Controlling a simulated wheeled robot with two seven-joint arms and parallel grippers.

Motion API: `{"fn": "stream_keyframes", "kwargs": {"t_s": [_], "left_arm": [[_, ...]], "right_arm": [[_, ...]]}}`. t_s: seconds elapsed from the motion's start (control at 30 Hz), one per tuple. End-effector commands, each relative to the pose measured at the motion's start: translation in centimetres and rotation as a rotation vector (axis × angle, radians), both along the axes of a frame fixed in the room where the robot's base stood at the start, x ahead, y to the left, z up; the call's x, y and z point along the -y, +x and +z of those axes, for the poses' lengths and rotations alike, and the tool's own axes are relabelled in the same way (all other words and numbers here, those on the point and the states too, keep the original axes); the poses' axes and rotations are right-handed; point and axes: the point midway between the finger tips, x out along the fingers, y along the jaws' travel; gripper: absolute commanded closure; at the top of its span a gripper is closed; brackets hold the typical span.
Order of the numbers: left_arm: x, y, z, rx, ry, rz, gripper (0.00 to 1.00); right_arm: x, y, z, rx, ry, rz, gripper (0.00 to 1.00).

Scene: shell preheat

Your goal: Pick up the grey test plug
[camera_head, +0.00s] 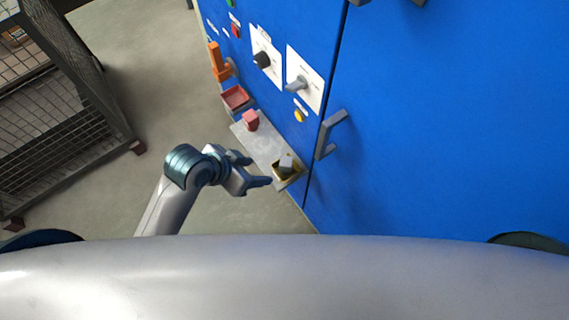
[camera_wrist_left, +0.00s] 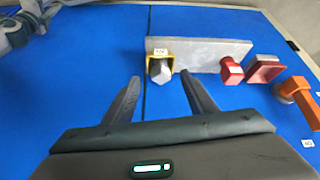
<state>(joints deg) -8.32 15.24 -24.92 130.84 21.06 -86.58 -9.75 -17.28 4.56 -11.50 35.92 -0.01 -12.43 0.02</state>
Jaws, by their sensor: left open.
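The grey test plug (camera_head: 286,162) stands in a yellow-edged holder (camera_head: 296,178) at the near right end of a grey shelf. In the left wrist view the plug (camera_wrist_left: 160,73) shows as a grey faceted block in front of the yellow holder (camera_wrist_left: 158,50), beyond my fingertips. My left gripper (camera_head: 260,170) is open and empty, just left of the plug in the head view. In the left wrist view its two fingers (camera_wrist_left: 160,82) point towards the plug, with the plug between their lines and a gap before it.
The grey shelf (camera_head: 262,148) is fixed to a blue cabinet (camera_head: 450,120). A red block (camera_head: 251,120), a red tray (camera_head: 235,97) and an orange part (camera_head: 217,60) sit further along. A grey door handle (camera_head: 330,135) juts out right of the plug. A mesh cage (camera_head: 60,100) stands left.

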Motion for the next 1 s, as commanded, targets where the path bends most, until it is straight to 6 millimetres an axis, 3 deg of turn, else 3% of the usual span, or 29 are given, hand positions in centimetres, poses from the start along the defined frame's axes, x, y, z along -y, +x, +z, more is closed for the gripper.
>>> {"fn": "stream_keyframes", "kwargs": {"t_s": [0.2,0.4,0.6,1.0], "left_arm": [[4.0,2.4,3.1,0.066,-0.006,-0.288,0.48],[5.7,3.7,4.6,0.089,0.023,-0.525,0.48],[5.5,5.2,5.6,0.083,0.074,-0.72,0.48],[2.4,7.7,7.0,0.027,0.163,-0.931,0.48]], "right_arm": [[0.0,0.1,0.0,0.001,0.0,0.0,0.69],[0.0,0.1,0.0,0.002,0.0,0.0,0.69],[0.0,0.1,0.0,0.002,0.0,0.0,0.69],[0.0,0.2,0.0,0.002,0.001,-0.001,0.69]]}}
